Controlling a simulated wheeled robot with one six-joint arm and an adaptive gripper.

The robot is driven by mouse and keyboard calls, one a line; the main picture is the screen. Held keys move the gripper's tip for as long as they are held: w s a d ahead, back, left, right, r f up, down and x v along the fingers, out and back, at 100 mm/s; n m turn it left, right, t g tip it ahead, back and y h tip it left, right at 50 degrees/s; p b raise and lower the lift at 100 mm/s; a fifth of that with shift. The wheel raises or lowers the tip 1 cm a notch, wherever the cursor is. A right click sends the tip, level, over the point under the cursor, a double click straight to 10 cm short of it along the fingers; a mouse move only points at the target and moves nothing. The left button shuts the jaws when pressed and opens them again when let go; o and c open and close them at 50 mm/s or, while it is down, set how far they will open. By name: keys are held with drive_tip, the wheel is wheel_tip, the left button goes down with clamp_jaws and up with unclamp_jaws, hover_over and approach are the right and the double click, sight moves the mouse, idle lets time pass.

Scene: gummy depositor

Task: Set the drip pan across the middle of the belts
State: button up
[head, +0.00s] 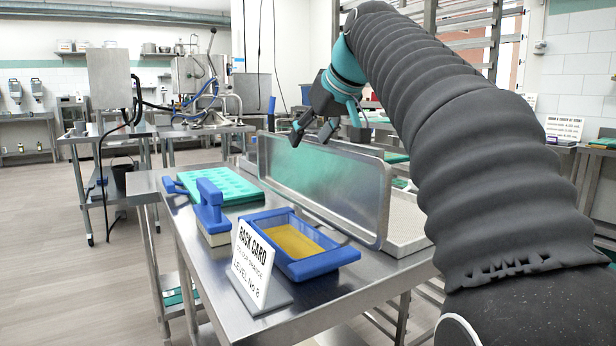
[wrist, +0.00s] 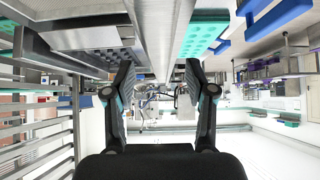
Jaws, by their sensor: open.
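The drip pan (head: 325,188) seems to be the long shallow metal tray standing on its long edge on the steel table, its hollow face toward the head camera. My gripper (head: 318,134) is open and empty, above the pan's upper edge near its middle. In the wrist view, my two fingers (wrist: 159,70) are spread wide. A metal strip, seemingly the pan seen edge-on (wrist: 158,30), shows at the top between them, apart from the fingers. I cannot make out the belts clearly.
On the table (head: 215,276) are a teal mould (head: 228,184), a blue-handled block (head: 210,208), a blue tray of yellow material (head: 293,242) and a sign card (head: 255,265). A perforated tray (head: 408,228) lies behind the pan. Machinery (head: 195,78) stands at back left; floor is clear left.

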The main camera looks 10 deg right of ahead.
drive_tip(key=shift+w+a+f, duration=0.15)
drive_tip(key=shift+w+f, duration=0.15)
drive_tip(key=shift+f, duration=0.1)
clamp_jaws()
drive_tip(key=shift+r, duration=0.1)
drive_tip(key=shift+r, duration=0.1)
